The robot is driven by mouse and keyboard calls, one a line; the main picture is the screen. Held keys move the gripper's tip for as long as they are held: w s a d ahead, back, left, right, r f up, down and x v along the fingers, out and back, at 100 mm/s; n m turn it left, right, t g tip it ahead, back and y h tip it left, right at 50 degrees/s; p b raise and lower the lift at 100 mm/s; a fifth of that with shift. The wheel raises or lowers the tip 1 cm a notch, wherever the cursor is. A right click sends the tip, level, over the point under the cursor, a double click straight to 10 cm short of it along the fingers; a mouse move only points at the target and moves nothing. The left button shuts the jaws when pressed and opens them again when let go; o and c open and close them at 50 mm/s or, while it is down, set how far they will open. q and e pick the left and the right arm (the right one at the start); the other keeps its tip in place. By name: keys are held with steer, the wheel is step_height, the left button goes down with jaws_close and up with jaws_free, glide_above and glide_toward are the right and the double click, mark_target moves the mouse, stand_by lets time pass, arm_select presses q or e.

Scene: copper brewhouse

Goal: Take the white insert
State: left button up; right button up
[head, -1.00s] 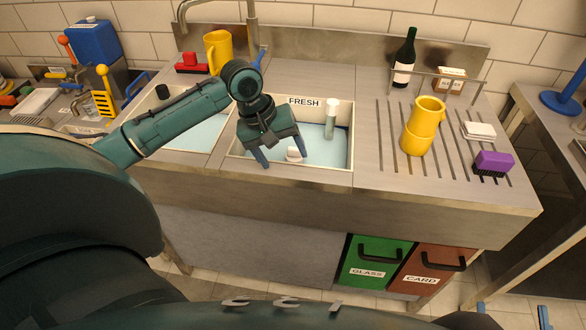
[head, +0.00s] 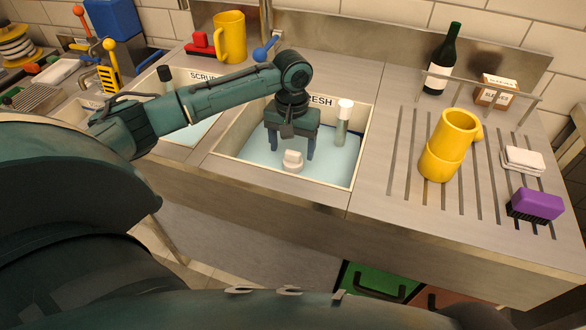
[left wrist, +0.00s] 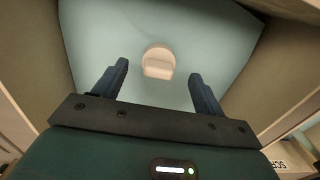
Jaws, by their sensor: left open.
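The white insert (head: 292,161), a small round piece with a raised grip, lies in the water of the FRESH basin (head: 229,150). My left gripper (head: 291,148) is inside that basin, pointing down, open and empty. Its blue fingers stand apart just behind and above the insert in the head view. In the left wrist view the insert (left wrist: 158,62) shows between and slightly beyond the two open fingertips (left wrist: 159,71), touching neither. My right gripper is not in view.
A clear tube with a white cap (head: 342,124) stands in the basin to the right of my gripper. A yellow jug (head: 440,160), a white sponge (head: 524,158) and a purple brush (head: 538,203) are on the drainboard. A yellow mug (head: 230,37) and blue tap lever (head: 265,48) are behind.

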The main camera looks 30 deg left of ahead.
mark_target(293, 160)
arm_select(q)
steer(key=f, duration=0.5)
steer(key=f+b, duration=0.1)
steer(key=f, duration=0.1)
steer(key=shift+w+f, duration=0.2)
steer(key=shift+w, duration=0.05)
steer(key=shift+c, duration=0.2)
